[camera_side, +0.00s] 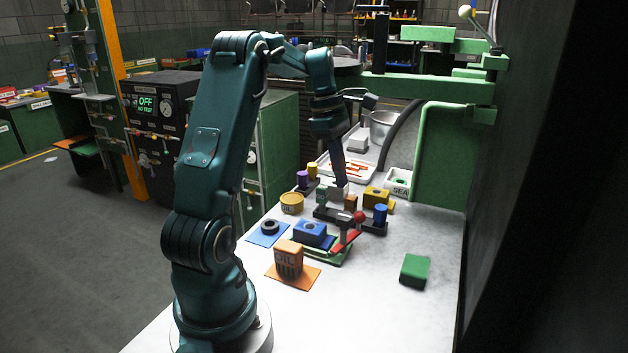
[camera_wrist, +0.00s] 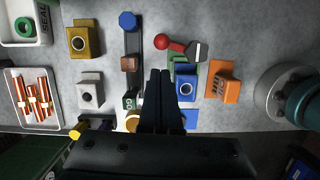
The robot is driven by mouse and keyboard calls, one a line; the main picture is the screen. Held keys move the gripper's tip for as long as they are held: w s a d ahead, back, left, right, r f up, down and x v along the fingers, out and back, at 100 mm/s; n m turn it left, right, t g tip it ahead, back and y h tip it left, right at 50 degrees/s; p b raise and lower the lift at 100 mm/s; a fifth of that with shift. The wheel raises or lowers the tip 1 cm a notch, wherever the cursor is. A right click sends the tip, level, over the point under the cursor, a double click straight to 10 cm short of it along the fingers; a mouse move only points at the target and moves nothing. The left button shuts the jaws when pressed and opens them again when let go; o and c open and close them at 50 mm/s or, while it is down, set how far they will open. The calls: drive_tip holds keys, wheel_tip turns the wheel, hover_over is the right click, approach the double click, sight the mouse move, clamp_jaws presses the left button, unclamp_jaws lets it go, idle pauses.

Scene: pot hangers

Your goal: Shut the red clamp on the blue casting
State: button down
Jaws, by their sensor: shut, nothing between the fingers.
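The blue casting (camera_side: 310,233) is a block with a round hole in its top, sitting on a green base at mid-table. It also shows in the wrist view (camera_wrist: 186,88), just right of my fingers. The red clamp (camera_side: 346,240) stands beside the casting, its red lever ending in a red ball. In the wrist view the clamp's red lever (camera_wrist: 178,46) lies beyond the casting, ball to the left. I cannot tell whether the clamp touches the casting. My gripper (camera_wrist: 158,73) is shut and empty; in the side view it is above the table, behind the casting and clamp.
A black rail (camera_side: 330,216) with a blue cylinder (camera_side: 380,213) and small blocks stands behind the clamp. A green block (camera_side: 415,270) lies at right.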

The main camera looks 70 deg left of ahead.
sight(364, 216)
drive_tip(key=x, duration=0.6)
drive_tip(key=shift+d+f, duration=0.1)
drive_tip(key=shift+f, duration=0.15)
drive_tip(key=shift+w+d+m, duration=0.2)
drive_tip(key=shift+w+m, duration=0.2)
drive_tip(key=shift+m, duration=0.4)
drive_tip(key=m, duration=0.1)
drive_tip(key=w+m, duration=0.1)
drive_tip(key=shift+d+m+g, duration=0.3)
drive_tip(key=shift+d+g, duration=0.1)
drive_tip(key=m, duration=0.1)
drive_tip(key=w+d+m+g, duration=0.1)
drive_tip(key=m, duration=0.1)
drive_tip(key=shift+d+m+h, duration=0.3)
drive_tip(key=m, duration=0.1)
drive_tip(key=d+m, duration=0.1)
drive_tip(key=m, duration=0.1)
drive_tip(key=shift+w+d+m+g, duration=0.25)
drive_tip(key=shift+d+m+g, duration=0.05)
drive_tip(key=shift+d+g, duration=0.1)
drive_tip(key=shift+s+d+m+g, duration=0.15)
drive_tip(key=shift+d+m, duration=0.2)
drive_tip(key=shift+m, duration=0.3)
drive_tip(key=shift+w+d+m+g, duration=0.1)
drive_tip(key=shift+d+m, duration=0.2)
drive_tip(key=shift+m, duration=0.4)
drive_tip(key=shift+s+d+m+g, duration=0.15)
drive_tip(key=shift+d+m, duration=0.2)
drive_tip(key=shift+m, duration=0.3)
drive_tip(key=shift+w, duration=0.1)
